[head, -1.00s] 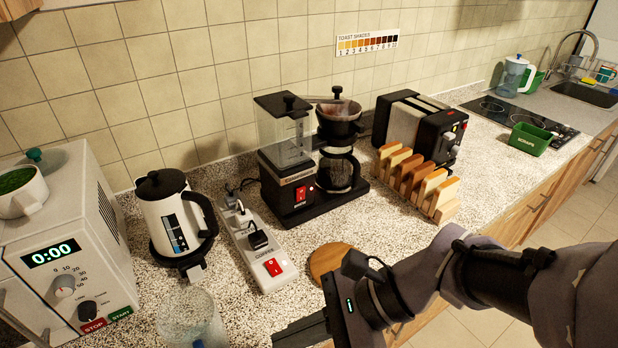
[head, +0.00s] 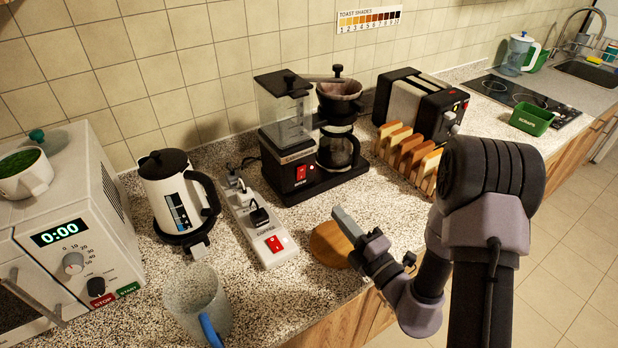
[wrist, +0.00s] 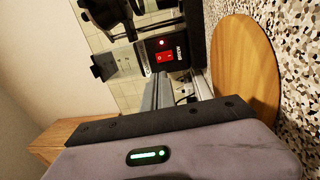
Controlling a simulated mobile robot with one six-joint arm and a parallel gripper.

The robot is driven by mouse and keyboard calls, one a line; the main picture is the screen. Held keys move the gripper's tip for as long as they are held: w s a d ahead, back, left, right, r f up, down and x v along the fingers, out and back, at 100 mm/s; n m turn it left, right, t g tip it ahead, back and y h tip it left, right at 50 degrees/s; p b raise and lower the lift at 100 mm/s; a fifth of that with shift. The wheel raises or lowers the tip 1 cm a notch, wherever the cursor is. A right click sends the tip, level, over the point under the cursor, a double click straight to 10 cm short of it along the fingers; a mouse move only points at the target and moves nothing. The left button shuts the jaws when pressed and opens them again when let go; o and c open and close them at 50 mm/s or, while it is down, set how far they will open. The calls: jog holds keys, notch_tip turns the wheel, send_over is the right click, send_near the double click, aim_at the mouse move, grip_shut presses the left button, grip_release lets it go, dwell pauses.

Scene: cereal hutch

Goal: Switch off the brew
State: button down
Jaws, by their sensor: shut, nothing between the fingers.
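The black coffee maker (head: 283,178) stands against the tiled wall, with a clear tank, a filter basket and a glass carafe (head: 336,152). Its red rocker switch (head: 301,172) is on the front face at the lower left. The wrist view shows the same switch (wrist: 165,57) beside a lit indicator (wrist: 161,42) and a label that seems to read BREW. My gripper (head: 342,217) is shut and empty, above the round wooden board, pointing at the coffee maker. Its fingers are apart from the switch, in front and to the right of it.
A power strip (head: 247,216) with its own red switch lies left of the coffee maker. A white kettle (head: 172,195), a glass jug (head: 194,300) and a microwave (head: 100,190) stand further left. A toaster (head: 425,108) and toast rack are right. The round board (head: 326,243) lies in front.

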aim_at(302, 170)
jog(key=b+x, duration=0.1)
jog(key=x, duration=1.2)
jog(key=shift+w+a+r, duration=0.1)
jog(key=shift+w+a, duration=0.15)
jog(key=shift+a, duration=0.1)
